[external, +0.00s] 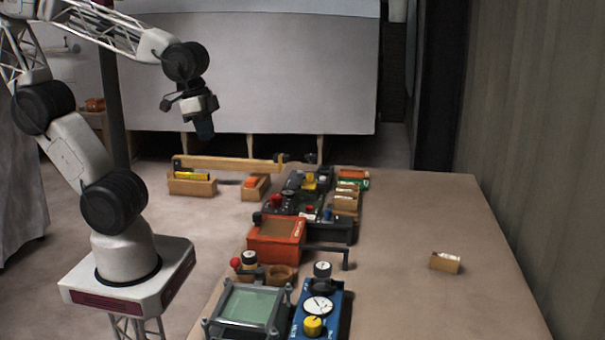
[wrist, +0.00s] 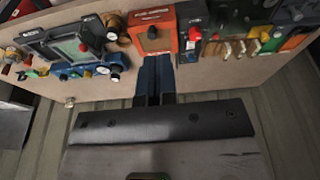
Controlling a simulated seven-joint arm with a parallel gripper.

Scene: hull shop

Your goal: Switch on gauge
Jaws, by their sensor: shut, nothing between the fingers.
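A blue gauge box (external: 320,315) stands at the near end of the table. It has a white dial (external: 318,306) on top, a yellow knob (external: 313,326) in front and a smaller round gauge (external: 322,269) at its back. Whether it is on cannot be told. My gripper (external: 204,132) is high up, left of and behind the box, well away from it and touching nothing. In the wrist view its fingers (wrist: 154,78) are together and empty.
A grey-framed green screen unit (external: 247,306) stands left of the gauge box. An orange box (external: 276,240), also in the wrist view (wrist: 152,36), and a dark panel with knobs (external: 300,205) stand behind. A small wooden block (external: 445,263) lies right; the table's right side is mostly clear.

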